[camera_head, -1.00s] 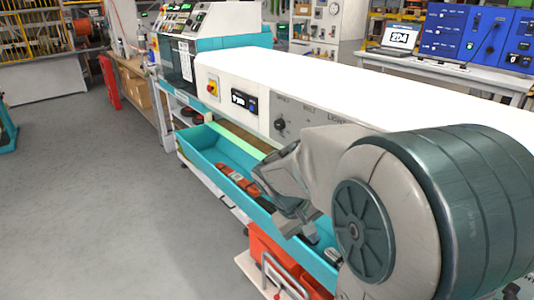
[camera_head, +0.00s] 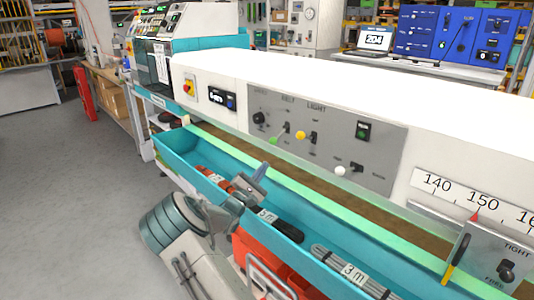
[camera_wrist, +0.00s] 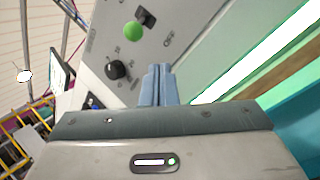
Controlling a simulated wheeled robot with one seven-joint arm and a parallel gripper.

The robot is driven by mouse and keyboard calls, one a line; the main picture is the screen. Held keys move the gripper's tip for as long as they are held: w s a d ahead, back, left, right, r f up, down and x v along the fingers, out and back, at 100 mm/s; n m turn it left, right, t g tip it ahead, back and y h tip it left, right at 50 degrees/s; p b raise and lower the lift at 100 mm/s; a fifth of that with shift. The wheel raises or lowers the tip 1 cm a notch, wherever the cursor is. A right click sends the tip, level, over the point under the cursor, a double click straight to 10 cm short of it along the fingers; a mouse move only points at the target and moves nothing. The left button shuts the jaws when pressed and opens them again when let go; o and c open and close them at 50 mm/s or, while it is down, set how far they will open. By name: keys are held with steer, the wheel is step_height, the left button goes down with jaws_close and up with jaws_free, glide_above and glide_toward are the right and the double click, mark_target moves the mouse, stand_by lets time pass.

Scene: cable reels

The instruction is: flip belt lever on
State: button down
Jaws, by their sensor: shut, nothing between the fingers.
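The belt lever has a green ball (camera_head: 273,140) on a short stem under the BELT label of the grey control panel (camera_head: 385,145). In the head view the ball points down and left from its pivot. The green ball also shows in the wrist view (camera_wrist: 133,31), beside its black mount. My gripper (camera_head: 261,172) is shut and empty, below the panel and in front of the belt. In the wrist view its closed blue-grey fingers (camera_wrist: 158,70) point toward the panel, apart from the ball.
A black speed knob (camera_head: 259,118) sits left of the lever, and a yellow-ball lever (camera_head: 300,135) sits right of it. A white-ball lever (camera_head: 340,171) is lower right. A teal trough (camera_head: 185,150) holding cable bundles (camera_head: 345,268) runs below the belt. Open floor lies left.

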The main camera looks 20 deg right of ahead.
mark_target(279, 135)
steer(key=w+a+n+t, duration=0.1)
steer(key=t, duration=0.1)
steer(key=w+a+f+n+t+y, duration=0.1)
steer(key=n+t, duration=0.1)
steer(key=shift+w+a+f, duration=0.2)
steer(key=shift+w+a, duration=0.15)
steer(key=shift+a, duration=0.05)
steer(key=shift+d, duration=0.1)
steer(key=w+d+r, duration=0.1)
steer(key=d+r, duration=0.5)
steer(key=r, duration=0.1)
steer(key=shift+w, duration=0.3)
steer(key=shift+g+p, duration=0.3)
steer(key=shift+p, duration=0.05)
